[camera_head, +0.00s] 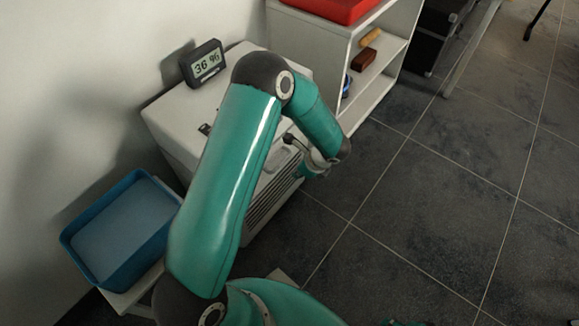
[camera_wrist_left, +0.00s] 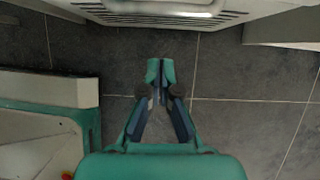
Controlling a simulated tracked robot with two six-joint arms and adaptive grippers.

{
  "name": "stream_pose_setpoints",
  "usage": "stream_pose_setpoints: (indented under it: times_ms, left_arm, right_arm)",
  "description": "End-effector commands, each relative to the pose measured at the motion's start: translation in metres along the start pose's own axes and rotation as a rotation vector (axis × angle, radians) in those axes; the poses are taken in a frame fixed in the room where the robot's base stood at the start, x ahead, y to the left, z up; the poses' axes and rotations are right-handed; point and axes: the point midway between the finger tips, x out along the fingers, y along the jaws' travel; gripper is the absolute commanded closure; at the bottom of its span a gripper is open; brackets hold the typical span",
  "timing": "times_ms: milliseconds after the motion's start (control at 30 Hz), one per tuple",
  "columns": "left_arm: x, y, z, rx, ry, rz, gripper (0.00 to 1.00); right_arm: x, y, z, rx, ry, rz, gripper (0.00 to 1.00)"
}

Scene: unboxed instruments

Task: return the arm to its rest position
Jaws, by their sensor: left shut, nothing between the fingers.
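My left arm (camera_head: 225,190) is teal with dark joints. It rises from the bottom of the head view, bends at a high elbow and slopes down to the right. My left gripper (camera_wrist_left: 160,72) is shut and empty in the left wrist view, its fingertips together above dark floor tiles. In the head view the gripper end (camera_head: 314,170) is small and partly hidden beside the white cabinet's vented front. My right gripper does not show.
A white cabinet (camera_head: 171,125) with a vented front stands close behind the arm, with a digital display (camera_head: 204,64) on top. A blue tray (camera_head: 83,262) is at left. A white shelf (camera_head: 374,95) holds small items. Tiled floor (camera_head: 420,210) is open at right.

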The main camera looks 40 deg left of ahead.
Motion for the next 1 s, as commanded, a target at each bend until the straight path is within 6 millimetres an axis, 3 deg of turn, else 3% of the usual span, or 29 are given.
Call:
stream_pose_setpoints:
  times_ms: [33, 200, 500, 667, 800, 867, 1000]
  left_arm:
    - [-0.019, -0.002, 0.003, -0.001, 0.000, -0.006, 1.00]
    - [-0.058, -0.002, 0.002, 0.002, 0.002, -0.006, 1.00]
    - [-0.096, 0.000, 0.000, 0.002, 0.002, 0.000, 1.00]
    - [-0.099, 0.000, 0.000, 0.001, 0.002, 0.001, 1.00]
    - [-0.086, 0.008, 0.003, -0.003, 0.001, 0.034, 1.00]
    - [-0.075, 0.022, 0.001, 0.008, 0.001, 0.074, 1.00]
    - [-0.050, 0.082, -0.028, -0.009, 0.085, 0.231, 1.00]
  right_arm:
    - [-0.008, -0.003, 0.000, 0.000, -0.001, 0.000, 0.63]
    - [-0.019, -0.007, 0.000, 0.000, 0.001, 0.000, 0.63]
    - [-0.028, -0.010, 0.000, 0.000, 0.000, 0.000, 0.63]
    - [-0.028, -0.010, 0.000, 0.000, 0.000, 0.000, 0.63]
    - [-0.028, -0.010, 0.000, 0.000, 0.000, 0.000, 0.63]
    - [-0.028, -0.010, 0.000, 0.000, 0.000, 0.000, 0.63]
    - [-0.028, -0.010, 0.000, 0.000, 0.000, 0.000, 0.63]
